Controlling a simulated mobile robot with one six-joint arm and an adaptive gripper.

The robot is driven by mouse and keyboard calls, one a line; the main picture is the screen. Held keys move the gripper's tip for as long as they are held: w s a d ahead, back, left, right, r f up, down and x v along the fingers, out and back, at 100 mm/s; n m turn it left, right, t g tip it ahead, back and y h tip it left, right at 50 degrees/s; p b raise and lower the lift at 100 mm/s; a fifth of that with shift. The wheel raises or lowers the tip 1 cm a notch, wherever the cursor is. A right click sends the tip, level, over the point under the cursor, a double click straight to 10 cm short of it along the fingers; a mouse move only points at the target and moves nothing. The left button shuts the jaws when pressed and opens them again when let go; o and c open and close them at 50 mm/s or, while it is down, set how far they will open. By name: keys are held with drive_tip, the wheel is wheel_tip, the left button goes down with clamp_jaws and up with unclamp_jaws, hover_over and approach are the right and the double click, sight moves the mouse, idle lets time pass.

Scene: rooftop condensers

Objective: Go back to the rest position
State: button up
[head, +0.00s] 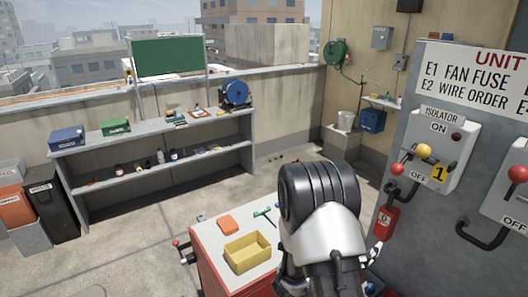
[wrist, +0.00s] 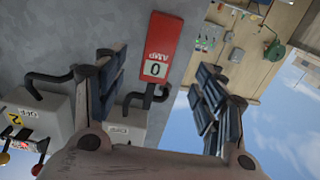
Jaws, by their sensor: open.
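My gripper (wrist: 165,100) is open in the wrist view, its two dark-padded fingers wide apart with nothing held between them. A red meter (wrist: 164,45) marked AMP, with a display of 0, shows beyond the gap between the fingers. A black curved conduit (wrist: 135,98) is close to its display end. In the head view the red meter (head: 383,220) hangs low beside the grey unit (head: 410,115), below the isolator (head: 436,140). My arm fills the lower middle of the head view and hides most of my gripper.
A red cart (head: 205,262) carries a yellow tray (head: 247,254), an orange block (head: 228,225) and a green T-handled tool (head: 264,213). The unit and its isolators stand close on the right. A shelf (head: 155,150) lines the far wall. Open floor (head: 130,215) lies at the left.

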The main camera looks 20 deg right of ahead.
drive_tip(key=w+a+r+n+t+y, duration=0.4)
drive_tip(key=w+a+r+t+y, duration=0.15)
drive_tip(key=w+a+y, duration=0.55)
drive_tip(key=s+a+r+n+y+b, duration=0.1)
drive_tip(key=s+a+r+n+y, duration=0.15)
drive_tip(key=a, duration=0.45)
drive_tip(key=s+a+r+n+y, duration=0.2)
drive_tip(key=s+a+r, duration=0.15)
drive_tip(key=a, duration=0.25)
drive_tip(key=s+a+n+g+y, duration=0.1)
drive_tip(key=s+a+n+g, duration=0.1)
drive_tip(key=s, duration=1.1)
drive_tip(key=s+a+n+g, duration=0.2)
drive_tip(key=s+n+g, duration=0.2)
drive_tip(key=s, duration=0.8)
drive_tip(key=shift+s+a+y+b, duration=0.3)
drive_tip(key=shift+s+a+y, duration=0.05)
drive_tip(key=shift+s, duration=0.05)
drive_tip(key=shift+r, duration=0.1)
